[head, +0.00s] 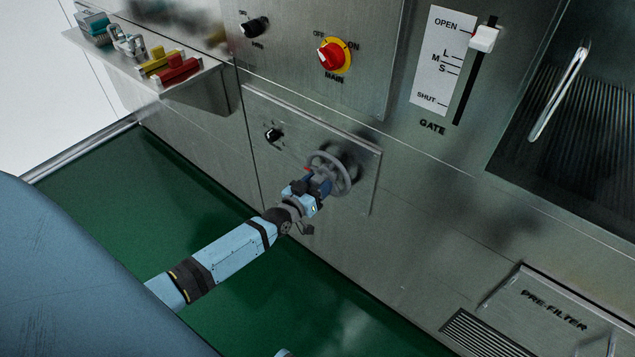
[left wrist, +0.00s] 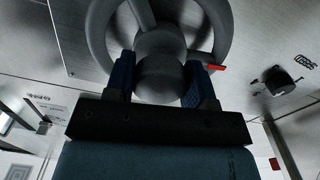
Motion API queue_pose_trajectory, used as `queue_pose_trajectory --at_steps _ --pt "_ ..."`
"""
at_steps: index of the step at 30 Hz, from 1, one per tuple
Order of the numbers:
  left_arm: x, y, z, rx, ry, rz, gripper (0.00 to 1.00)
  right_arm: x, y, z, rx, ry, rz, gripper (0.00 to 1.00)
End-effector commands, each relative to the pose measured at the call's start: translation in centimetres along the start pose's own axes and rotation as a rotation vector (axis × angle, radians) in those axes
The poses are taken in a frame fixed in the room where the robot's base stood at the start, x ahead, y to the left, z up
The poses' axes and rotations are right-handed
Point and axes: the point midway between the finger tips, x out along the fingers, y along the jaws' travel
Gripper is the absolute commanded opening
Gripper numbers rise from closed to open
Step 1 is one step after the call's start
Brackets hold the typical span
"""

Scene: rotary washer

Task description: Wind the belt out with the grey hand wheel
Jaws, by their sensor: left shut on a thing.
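The grey hand wheel (head: 345,176) is mounted on a square metal panel low on the machine front. My left gripper (head: 318,184) reaches it from the lower left. In the left wrist view the wheel's rim (left wrist: 225,35) and spokes fill the top. The two blue fingers of my left gripper (left wrist: 160,80) stand on either side of the wheel's round grey hub (left wrist: 160,78), shut on it. A small red mark (left wrist: 217,67) shows beside the right finger. The belt is not visible.
A small black knob (head: 273,135) sits on the same panel, left of the wheel. Above are the red MAIN switch (head: 331,55) and the GATE slider (head: 484,38). A shelf (head: 200,80) with small items juts out at upper left. The green floor (head: 130,190) is clear.

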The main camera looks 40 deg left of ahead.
Motion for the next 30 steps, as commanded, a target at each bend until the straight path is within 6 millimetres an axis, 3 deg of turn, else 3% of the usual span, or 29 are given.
queue_pose_trajectory --at_steps 30 --pt "-0.05 0.17 0.05 -0.897 -0.002 -0.001 0.07 0.0 0.04 -0.02 0.001 -0.001 0.002 0.8"
